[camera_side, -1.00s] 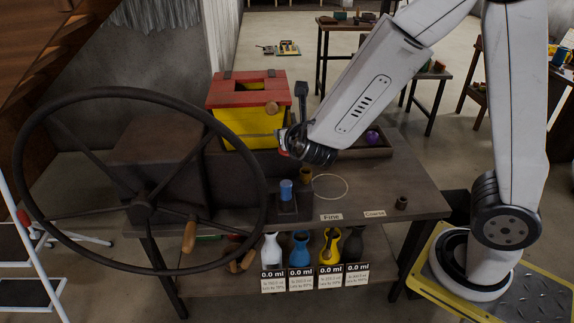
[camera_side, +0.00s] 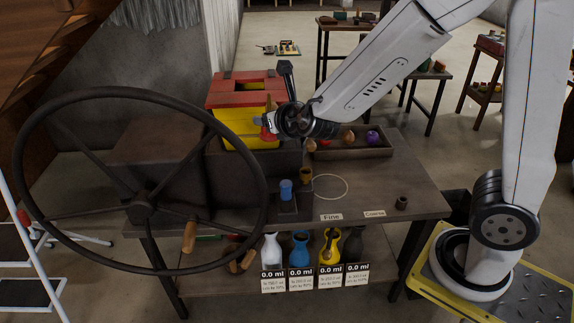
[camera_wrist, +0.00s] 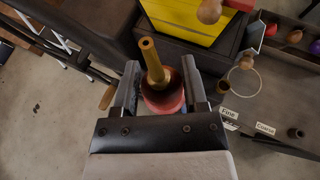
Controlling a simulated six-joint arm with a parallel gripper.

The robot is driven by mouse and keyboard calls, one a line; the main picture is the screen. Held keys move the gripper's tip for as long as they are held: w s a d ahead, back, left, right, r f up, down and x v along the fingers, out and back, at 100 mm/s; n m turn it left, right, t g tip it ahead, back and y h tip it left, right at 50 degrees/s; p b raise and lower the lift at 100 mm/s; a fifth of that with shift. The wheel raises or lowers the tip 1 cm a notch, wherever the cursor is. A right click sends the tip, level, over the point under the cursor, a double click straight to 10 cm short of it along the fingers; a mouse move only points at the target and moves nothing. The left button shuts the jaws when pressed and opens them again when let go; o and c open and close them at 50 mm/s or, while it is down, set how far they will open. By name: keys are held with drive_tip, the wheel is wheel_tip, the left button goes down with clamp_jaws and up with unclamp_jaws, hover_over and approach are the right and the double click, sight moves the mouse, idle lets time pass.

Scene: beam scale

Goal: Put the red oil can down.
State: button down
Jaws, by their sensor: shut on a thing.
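The red oil can (camera_wrist: 168,104) shows in the wrist view, with a round red body and a long brass spout (camera_wrist: 149,58). My gripper (camera_wrist: 158,80) is shut on it, with one finger on each side of its body. In the side view my gripper (camera_side: 264,122) is in the air in front of the yellow and red box, above the workbench (camera_side: 400,180).
The yellow and red box (camera_side: 225,120) stands close behind my gripper. A large handwheel (camera_side: 140,205) is at the left. A pale ring (camera_side: 330,176) marks bare bench top beside a blue cylinder (camera_side: 286,190). A tray (camera_side: 365,152) with small objects lies behind.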

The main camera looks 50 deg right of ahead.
drive_tip(key=shift+d, duration=0.1)
drive_tip(key=s+d+f+m+g+h, duration=0.2)
drive_tip(key=d+f+m+g+h, duration=0.15)
drive_tip(key=d+f, duration=0.55)
drive_tip(key=s+d+f+m+g+h, duration=0.25)
drive_tip(key=d+f+m, duration=0.2)
drive_tip(key=d, duration=0.85)
drive_tip(key=s+d+f+m+g+h, duration=0.3)
drive_tip(key=s+d+f+m+g, duration=0.2)
drive_tip(key=s+d+f, duration=0.7)
drive_tip(key=s+d, duration=0.1)
drive_tip(key=s, duration=0.1)
drive_tip(key=shift+s+f, duration=0.3)
drive_tip(key=shift+s, duration=0.05)
